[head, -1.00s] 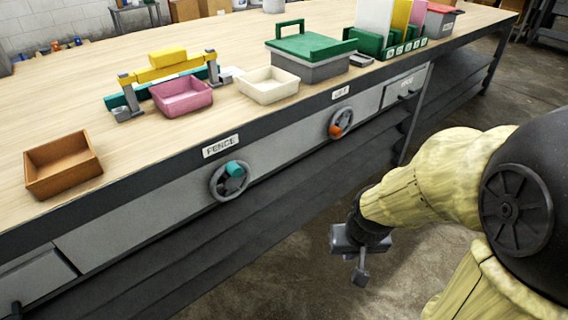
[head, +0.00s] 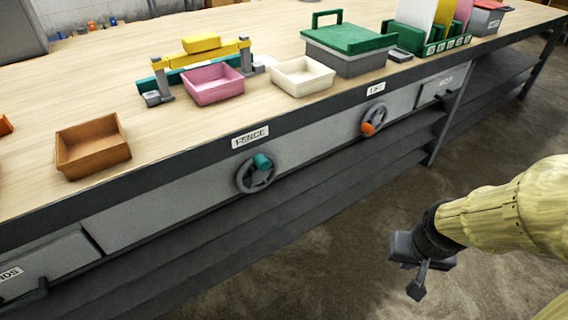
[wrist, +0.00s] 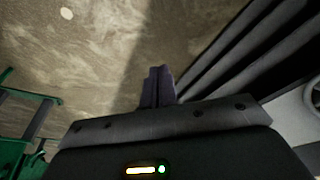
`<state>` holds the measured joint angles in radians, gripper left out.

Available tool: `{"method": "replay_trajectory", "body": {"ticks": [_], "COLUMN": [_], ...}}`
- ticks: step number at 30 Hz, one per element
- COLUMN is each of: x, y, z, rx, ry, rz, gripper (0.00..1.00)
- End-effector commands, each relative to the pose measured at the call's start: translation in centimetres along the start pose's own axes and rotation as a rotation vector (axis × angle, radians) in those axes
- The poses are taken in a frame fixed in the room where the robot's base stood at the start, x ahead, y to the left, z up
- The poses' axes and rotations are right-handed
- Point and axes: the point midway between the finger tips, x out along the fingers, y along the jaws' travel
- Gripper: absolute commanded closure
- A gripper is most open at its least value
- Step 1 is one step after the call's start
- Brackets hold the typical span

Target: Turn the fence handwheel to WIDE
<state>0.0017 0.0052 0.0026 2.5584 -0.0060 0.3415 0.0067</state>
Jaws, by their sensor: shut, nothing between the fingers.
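The fence handwheel (head: 242,180) is a grey wheel with a teal knob (head: 262,161) at its upper right. It is mounted on the bench front under a label reading FENCE (head: 250,137). My gripper (head: 417,289) hangs over the floor in front of the bench, to the right of and apart from the wheel. In the wrist view, my gripper's fingers (wrist: 158,86) are together with nothing between them. A grey wheel rim (wrist: 314,95) is cut off at the right edge of the wrist view; I cannot tell which wheel it is.
A second handwheel with an orange knob (head: 368,129) is on the bench front to the right. An orange tray (head: 92,160), a pink tray (head: 214,95) and a cream tray (head: 303,90) stand on the bench top. Dark lower shelves run beneath. The floor ahead is clear.

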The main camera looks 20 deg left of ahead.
Motion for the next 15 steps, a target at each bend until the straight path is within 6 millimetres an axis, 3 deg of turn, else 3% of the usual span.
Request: {"method": "replay_trajectory", "body": {"ticks": [5, 8, 15], "x": [0.6, 1.6, 4.8], "y": [-0.1, -0.5, -4.5], "z": [-2.5, -5.3, -11.8], "rx": [-0.004, -0.007, 0.011], "ry": [0.044, 0.101, 0.251], "rz": [0.012, 0.000, -0.187], "gripper": [1.00, 1.00, 1.00]}}
